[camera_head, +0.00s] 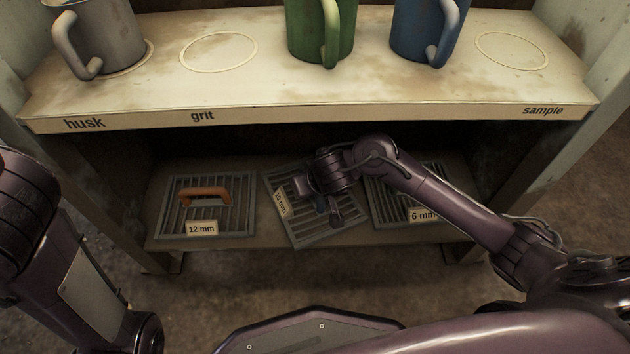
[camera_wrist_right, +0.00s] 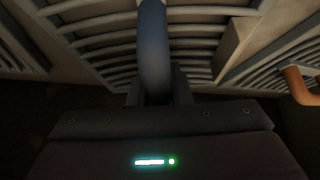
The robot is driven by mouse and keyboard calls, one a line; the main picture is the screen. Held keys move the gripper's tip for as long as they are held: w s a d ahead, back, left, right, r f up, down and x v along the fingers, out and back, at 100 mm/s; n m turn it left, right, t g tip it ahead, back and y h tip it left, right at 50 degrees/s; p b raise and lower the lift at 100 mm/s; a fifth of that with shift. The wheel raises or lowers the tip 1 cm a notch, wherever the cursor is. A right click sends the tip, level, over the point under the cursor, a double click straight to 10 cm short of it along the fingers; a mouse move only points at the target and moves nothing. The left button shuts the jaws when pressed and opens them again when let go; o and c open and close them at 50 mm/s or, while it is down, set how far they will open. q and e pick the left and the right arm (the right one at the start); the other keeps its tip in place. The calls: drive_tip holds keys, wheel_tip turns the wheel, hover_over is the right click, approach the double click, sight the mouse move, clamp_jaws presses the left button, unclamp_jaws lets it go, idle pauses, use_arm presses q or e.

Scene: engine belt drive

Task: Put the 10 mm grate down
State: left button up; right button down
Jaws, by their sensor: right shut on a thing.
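The 10 mm grate (camera_head: 330,232), a grey slatted panel with a pale label, is at the middle of the lower shelf (camera_head: 265,243), turned askew to its neighbours. I cannot tell whether it touches the shelf or hangs just above it. My right gripper (camera_head: 328,207) reaches in from the right over this grate and covers much of it. In the right wrist view, my right gripper (camera_wrist_right: 158,88) is shut on the grate's blue handle (camera_wrist_right: 154,45), with slats behind it. My left arm shows at the left edge of the head view, but its gripper is not visible.
The 12 mm grate (camera_head: 240,225) with an orange handle (camera_head: 205,193) lies left on the lower shelf. The 6 mm grate (camera_head: 385,205) lies right, close to the middle one. The upper shelf (camera_head: 300,115) overhangs, holding grey (camera_head: 105,38), green (camera_head: 307,35) and blue mugs (camera_head: 412,35).

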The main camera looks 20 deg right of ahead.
drive_tip(key=shift+r, duration=0.1)
idle(0.3)
drive_tip(key=c, duration=1.3)
unclamp_jaws()
drive_tip(key=shift+f, duration=0.2)
drive_tip(key=shift+r, duration=0.1)
